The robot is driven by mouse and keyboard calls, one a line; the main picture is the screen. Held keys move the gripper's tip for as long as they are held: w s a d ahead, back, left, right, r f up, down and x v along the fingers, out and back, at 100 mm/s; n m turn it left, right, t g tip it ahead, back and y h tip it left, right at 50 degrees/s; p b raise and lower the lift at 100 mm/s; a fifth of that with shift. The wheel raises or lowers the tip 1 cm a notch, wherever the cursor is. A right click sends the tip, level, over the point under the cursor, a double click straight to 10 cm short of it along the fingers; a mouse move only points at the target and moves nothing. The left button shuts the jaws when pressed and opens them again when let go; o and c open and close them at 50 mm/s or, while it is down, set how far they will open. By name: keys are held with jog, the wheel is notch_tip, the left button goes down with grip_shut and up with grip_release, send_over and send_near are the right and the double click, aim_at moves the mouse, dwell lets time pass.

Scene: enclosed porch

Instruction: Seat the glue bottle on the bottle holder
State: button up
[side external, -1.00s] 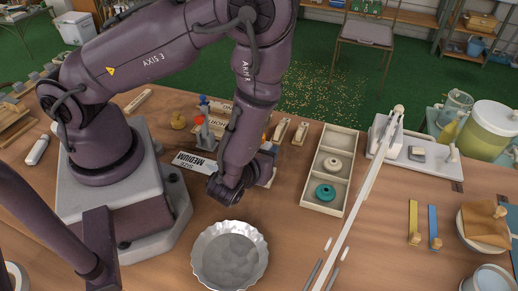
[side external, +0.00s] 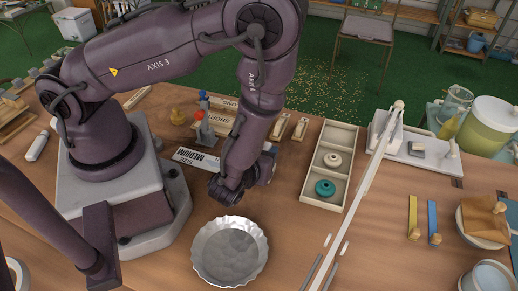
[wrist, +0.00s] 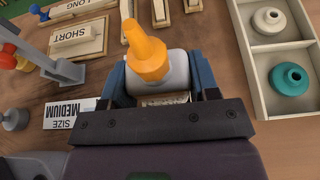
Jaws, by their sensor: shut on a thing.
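The glue bottle (wrist: 175,72) has a pale body and an orange nozzle, and shows in the wrist view. My gripper (wrist: 165,85) is shut on its body, one blue finger on each side, with the nozzle toward the camera. The bottle's base is hidden, so I cannot tell what is under it. In the side view my wrist hides the bottle and fingers, right of the MEDIUM card. A grey rack (wrist: 52,62) with blue, red and orange knobs stands left of the bottle, apart from it; I cannot tell whether it is the bottle holder.
A pale compartment tray (side external: 310,186) with a cream and a teal round piece lies to the right. The MEDIUM card (side external: 197,160) lies left of my wrist. A fluted metal bowl (side external: 202,267) stands in front. Bare wood lies between bowl and tray.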

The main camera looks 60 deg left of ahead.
jog(key=shift+f, duration=0.35)
jog(key=o, duration=1.4)
jog(key=shift+c, duration=0.2)
jog(key=shift+s, duration=0.1)
jog(key=s+d+r, duration=0.3)
jog(key=r, duration=0.1)
jog(key=shift+d, duration=0.15)
jog(key=shift+s, duration=0.1)
dwell(0.3)
jog(key=v, duration=1.3)
